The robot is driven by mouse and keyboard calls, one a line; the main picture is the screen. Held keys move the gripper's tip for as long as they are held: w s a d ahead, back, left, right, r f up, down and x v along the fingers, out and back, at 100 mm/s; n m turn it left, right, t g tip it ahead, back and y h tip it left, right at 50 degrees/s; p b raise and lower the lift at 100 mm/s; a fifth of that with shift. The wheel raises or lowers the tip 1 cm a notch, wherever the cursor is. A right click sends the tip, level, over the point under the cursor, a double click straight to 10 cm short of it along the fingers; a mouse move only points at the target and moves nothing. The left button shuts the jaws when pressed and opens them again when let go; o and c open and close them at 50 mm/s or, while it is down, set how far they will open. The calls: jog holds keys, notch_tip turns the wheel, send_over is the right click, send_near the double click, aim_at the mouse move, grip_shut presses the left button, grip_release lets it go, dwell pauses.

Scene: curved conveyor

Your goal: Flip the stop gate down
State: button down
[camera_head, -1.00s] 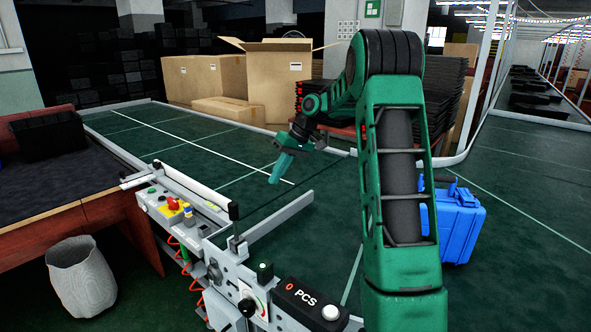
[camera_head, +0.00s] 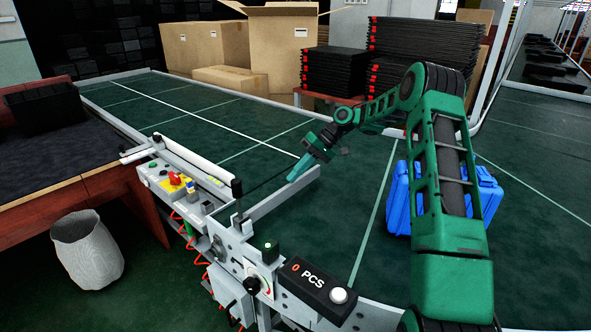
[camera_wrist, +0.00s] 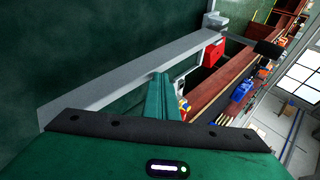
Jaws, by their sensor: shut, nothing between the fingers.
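The stop gate (camera_head: 282,194) is a long grey bar reaching from the rail with the black-knobbed post (camera_head: 237,190) out over the green belt. My gripper (camera_head: 297,173) is shut and empty. In the head view its fingertips are close to the bar's far end, seemingly just behind or above it. In the wrist view the shut fingers (camera_wrist: 161,92) point at the grey bar (camera_wrist: 130,70), with their tips overlapping its lower edge. I cannot tell whether they touch it.
The control panel (camera_head: 180,187) and the PCS counter (camera_head: 318,284) are on the near rail. A blue case (camera_head: 398,195) stands on the belt to the right. Cardboard boxes (camera_head: 285,50) and stacked black trays (camera_head: 425,50) stand behind. The belt left of my gripper is clear.

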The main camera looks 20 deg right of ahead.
jog(key=shift+s+d+f, duration=0.15)
jog(key=shift+d+f, duration=0.1)
jog(key=shift+f, duration=0.5)
jog(key=shift+s+f, duration=0.1)
jog(key=shift+s, duration=0.1)
jog(key=shift+a, duration=0.1)
jog(key=shift+w+r, duration=0.15)
jog(key=shift+r, duration=0.15)
jog(key=r, duration=0.4)
jog(key=shift+w+a+r, duration=0.1)
jog(key=shift+w+r, duration=0.1)
jog(key=shift+r, duration=0.2)
jog(key=d+f+v, duration=0.1)
jog(key=v, duration=0.8)
jog(key=shift+w+d, duration=0.35)
jog(key=shift+d, duration=0.05)
jog(key=shift+a+r, duration=0.1)
jog(key=shift+r, duration=0.05)
